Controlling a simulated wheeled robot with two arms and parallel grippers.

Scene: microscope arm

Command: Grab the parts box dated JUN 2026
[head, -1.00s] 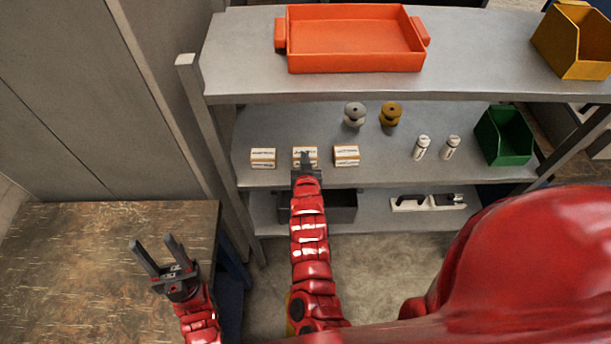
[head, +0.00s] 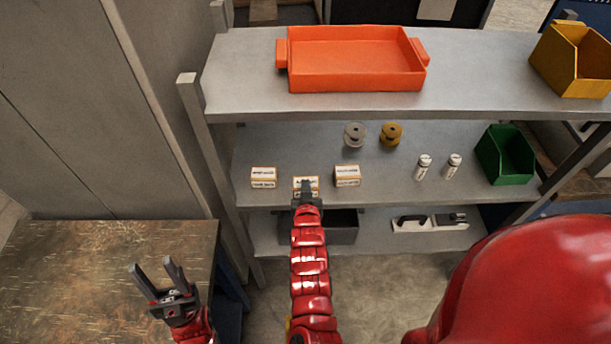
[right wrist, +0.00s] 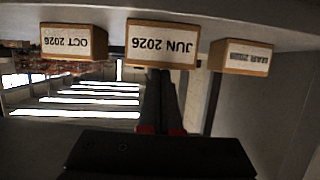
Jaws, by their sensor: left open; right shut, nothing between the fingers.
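The parts box labelled JUN 2026 (right wrist: 162,44) is a small box with a white label and tan edges. In the upside-down right wrist view it is the middle of three boxes. In the head view the middle box (head: 314,184) stands on the middle shelf, partly hidden by my right gripper. My right gripper (head: 306,186) is shut and empty, its fingers (right wrist: 162,78) pointing at the JUN 2026 box; I cannot tell whether they touch it. My left gripper (head: 158,272) is open and empty above the wooden table.
A box labelled OCT 2026 (right wrist: 73,41) and another with a blurred label (right wrist: 241,57) flank it. Spools (head: 391,134), white bottles (head: 423,168) and a green bin (head: 504,155) stand farther right. The upper shelf (head: 250,98) carries an orange tray (head: 355,78).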

